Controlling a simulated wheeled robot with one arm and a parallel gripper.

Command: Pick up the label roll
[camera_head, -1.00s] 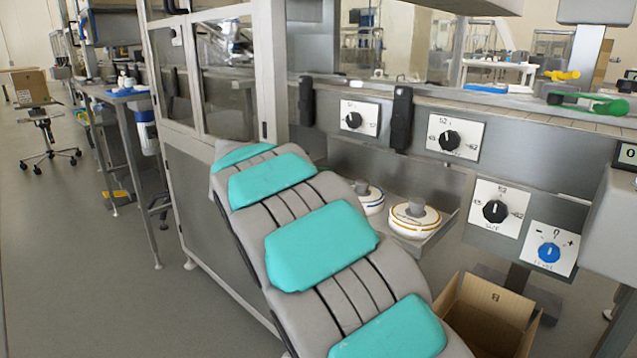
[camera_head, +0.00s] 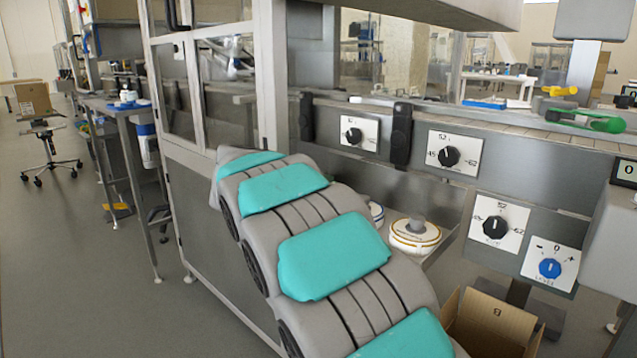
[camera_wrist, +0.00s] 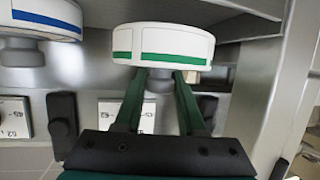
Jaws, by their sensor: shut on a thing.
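In the wrist view, which looks upside down, a white label roll with a green stripe (camera_wrist: 162,41) hangs at the top centre. My gripper (camera_wrist: 160,82) has its two green fingers on either side of the roll's grey knob and is shut on it. I cannot tell whether the roll is clear of the surface. A blue-striped roll (camera_wrist: 42,20) is to its left; it also shows in the head view (camera_head: 376,212), partly behind my arm. An orange-striped roll (camera_head: 414,236) sits on the tray. My arm hides the gripper and the green-striped roll in the head view.
A metal tray (camera_head: 444,250) holds the rolls below a panel with several dials (camera_head: 448,156). An open cardboard box (camera_head: 492,322) stands at the lower right. A glazed cabinet (camera_head: 176,95) is beside my arm. The floor at the left is open.

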